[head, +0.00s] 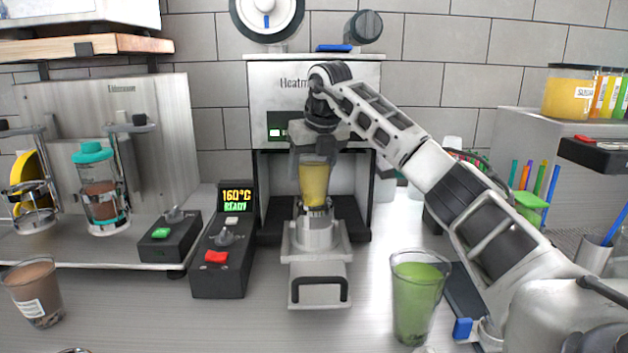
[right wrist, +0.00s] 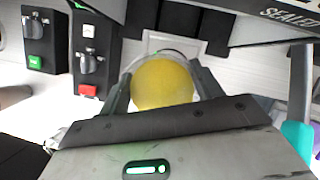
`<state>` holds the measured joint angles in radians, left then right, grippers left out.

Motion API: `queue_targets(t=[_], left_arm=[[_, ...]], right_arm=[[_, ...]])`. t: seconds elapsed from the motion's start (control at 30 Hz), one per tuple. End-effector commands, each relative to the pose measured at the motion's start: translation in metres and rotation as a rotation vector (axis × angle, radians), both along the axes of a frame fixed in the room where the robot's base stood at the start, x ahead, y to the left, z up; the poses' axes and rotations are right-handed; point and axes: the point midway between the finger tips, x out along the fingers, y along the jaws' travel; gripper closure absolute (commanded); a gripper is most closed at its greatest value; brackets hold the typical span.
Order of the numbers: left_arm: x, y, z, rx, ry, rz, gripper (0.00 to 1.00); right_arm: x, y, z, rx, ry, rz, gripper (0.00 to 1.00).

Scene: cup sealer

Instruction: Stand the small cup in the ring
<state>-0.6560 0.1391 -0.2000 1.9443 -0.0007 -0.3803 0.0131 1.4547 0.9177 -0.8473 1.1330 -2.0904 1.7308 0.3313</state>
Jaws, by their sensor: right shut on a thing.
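The small cup (head: 314,184) is clear with yellow contents. My right gripper (head: 314,160) reaches down from above and is shut on the cup near its rim. In the right wrist view the cup (right wrist: 162,84) shows as a yellow disc between the two fingers (right wrist: 160,95). The ring (head: 315,213) is on the drawer of the sealing machine, directly below the cup. The cup is upright, and its lower end is at the ring's top; I cannot tell how deep it sits. My left gripper is not in view.
The sealer (head: 275,90) stands behind the cup. A control box (head: 222,255) reading 160°C READY is left of the drawer (head: 318,285). A tall green cup (head: 414,300) stands at front right, a brown cup (head: 36,290) at far left. The counter between is clear.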

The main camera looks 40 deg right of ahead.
Motion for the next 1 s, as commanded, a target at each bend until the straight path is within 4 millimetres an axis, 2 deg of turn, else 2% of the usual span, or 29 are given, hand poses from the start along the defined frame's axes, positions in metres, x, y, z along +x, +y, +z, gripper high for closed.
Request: queue_targets(t=[0.17, 0.33, 0.87, 0.9, 0.97, 1.0], left_arm=[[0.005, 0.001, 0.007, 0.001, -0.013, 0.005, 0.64], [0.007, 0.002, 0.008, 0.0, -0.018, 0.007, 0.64], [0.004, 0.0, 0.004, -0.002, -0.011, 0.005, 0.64], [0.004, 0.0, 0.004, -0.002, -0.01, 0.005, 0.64], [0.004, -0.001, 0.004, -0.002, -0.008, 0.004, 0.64], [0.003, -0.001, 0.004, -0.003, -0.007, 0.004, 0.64]], right_arm=[[0.004, -0.011, -0.015, 0.0, 0.001, -0.002, 0.65], [0.003, -0.01, -0.038, -0.001, -0.001, 0.0, 0.65], [0.004, -0.009, -0.048, -0.001, -0.003, -0.001, 0.65], [0.004, -0.009, -0.048, 0.0, -0.001, -0.001, 0.3], [0.004, -0.009, -0.048, 0.0, -0.001, -0.001, 0.13], [0.004, -0.009, -0.048, 0.0, -0.001, -0.001, 0.13]])
